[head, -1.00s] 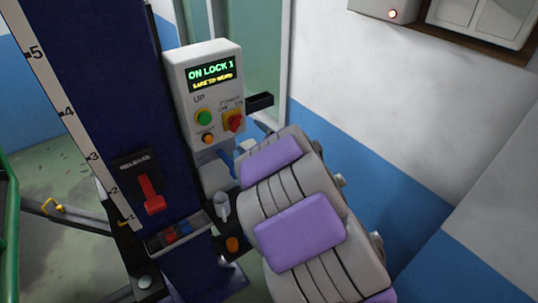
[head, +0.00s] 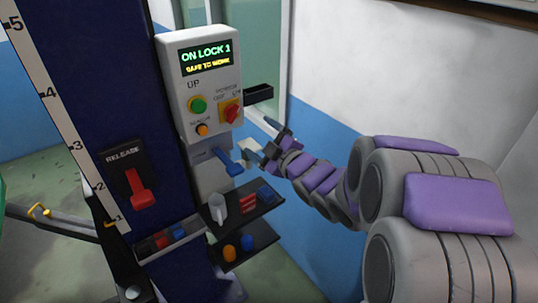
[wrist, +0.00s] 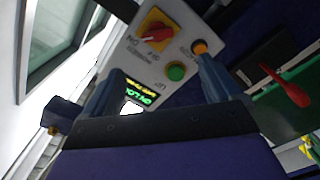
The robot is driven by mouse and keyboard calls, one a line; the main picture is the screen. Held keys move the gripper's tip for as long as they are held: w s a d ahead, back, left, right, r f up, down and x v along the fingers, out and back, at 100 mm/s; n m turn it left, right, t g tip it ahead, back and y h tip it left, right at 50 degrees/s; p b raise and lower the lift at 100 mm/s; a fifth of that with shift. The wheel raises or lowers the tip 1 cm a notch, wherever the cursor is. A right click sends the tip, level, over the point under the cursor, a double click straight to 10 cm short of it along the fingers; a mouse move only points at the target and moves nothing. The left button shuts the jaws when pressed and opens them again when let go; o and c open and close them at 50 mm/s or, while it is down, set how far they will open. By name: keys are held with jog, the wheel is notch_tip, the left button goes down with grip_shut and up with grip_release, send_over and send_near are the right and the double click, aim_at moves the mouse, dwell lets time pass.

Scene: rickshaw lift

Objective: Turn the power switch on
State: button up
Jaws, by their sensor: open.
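The power switch is a red rotary knob on a yellow plate (head: 231,112), at the lower right of the grey control box (head: 210,72). OFF and ON labels sit above it; the knob looks tilted, and I cannot tell its setting surely. In the wrist view the power switch (wrist: 155,35) is upper centre, beyond my fingers. My gripper (head: 262,140) is open and empty, below and right of the switch, apart from it. The wrist view shows the two blue fingers of my gripper (wrist: 157,68) spread, with the box face between them.
The box has a lit display, a green UP button (head: 197,104) and an orange button (head: 202,129). A blue lever (head: 229,163) and a shelf (head: 236,208) with a mug are below. A red release lever (head: 141,189) is on the blue column. A dark bracket (head: 258,93) juts out right.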

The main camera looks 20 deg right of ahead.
jog(key=shift+b+v, duration=1.35)
jog(key=shift+v, duration=0.1)
